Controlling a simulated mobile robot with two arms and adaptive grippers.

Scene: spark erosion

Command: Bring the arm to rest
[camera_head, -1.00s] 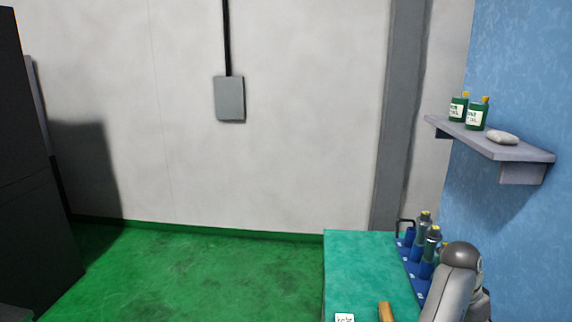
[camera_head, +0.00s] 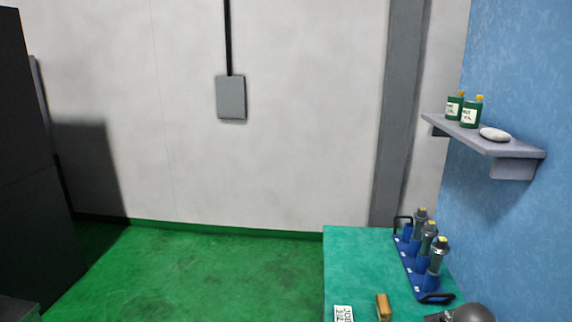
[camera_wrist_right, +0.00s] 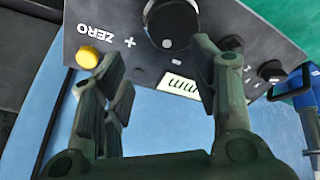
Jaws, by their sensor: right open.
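My right gripper (camera_wrist_right: 160,68) shows in the right wrist view, its dark fingers spread apart with nothing between them. Beyond the fingers is a dark grey control panel (camera_wrist_right: 130,22) with a black knob, a yellow button, a small display and the lettering "ZERO". I cannot tell how far the fingers are from the panel. In the head view only a grey rounded part of my right arm shows at the bottom right edge. My left gripper is not in view.
A wall shelf (camera_head: 487,140) holds two green bottles and a pale stone-like piece. The green floor at left is open.

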